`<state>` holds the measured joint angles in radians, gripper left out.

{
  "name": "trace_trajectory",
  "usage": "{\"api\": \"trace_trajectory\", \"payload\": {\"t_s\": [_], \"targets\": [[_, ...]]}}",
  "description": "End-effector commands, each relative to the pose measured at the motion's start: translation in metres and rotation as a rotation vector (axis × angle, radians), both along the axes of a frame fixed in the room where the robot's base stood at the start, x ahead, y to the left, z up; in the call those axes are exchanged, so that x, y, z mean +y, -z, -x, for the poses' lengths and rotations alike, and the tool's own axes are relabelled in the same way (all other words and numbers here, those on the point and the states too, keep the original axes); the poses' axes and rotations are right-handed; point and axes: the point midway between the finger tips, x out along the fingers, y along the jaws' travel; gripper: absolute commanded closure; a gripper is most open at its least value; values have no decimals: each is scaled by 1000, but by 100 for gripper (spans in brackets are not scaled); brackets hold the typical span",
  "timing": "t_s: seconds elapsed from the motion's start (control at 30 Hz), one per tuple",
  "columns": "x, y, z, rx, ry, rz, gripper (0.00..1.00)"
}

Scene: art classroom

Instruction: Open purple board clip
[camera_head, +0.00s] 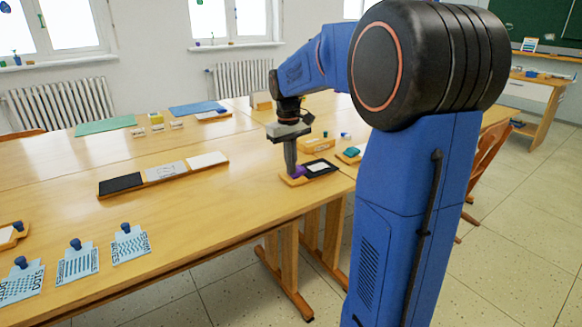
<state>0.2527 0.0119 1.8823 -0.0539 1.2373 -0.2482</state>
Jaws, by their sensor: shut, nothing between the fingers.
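A small wooden board (290,181) lies near the right front edge of the table, with a purple clip (298,171) at its left end. A dark panel with a white card (318,166) lies beside the clip. My gripper (291,173) points straight down at the purple clip, with its tip at or just above it. The fingers look closed together, with nothing seen between them. Whether they touch the clip cannot be told, and the gripper covers part of it. The clip's exact position, open or closed, is too small to tell.
A wooden tray (222,159) with black, grey and white panels lies to the left. Blue stamped cards (77,264) line the front edge. The table between is clear.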

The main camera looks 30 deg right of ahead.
Motion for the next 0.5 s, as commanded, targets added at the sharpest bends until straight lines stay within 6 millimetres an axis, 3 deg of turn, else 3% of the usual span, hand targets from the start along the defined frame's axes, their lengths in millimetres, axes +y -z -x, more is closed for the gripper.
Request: {"api": "trace_trajectory", "payload": {"t_s": [0.5], "targets": [[0, -10, 0, -1, 0, 0, 100]]}}
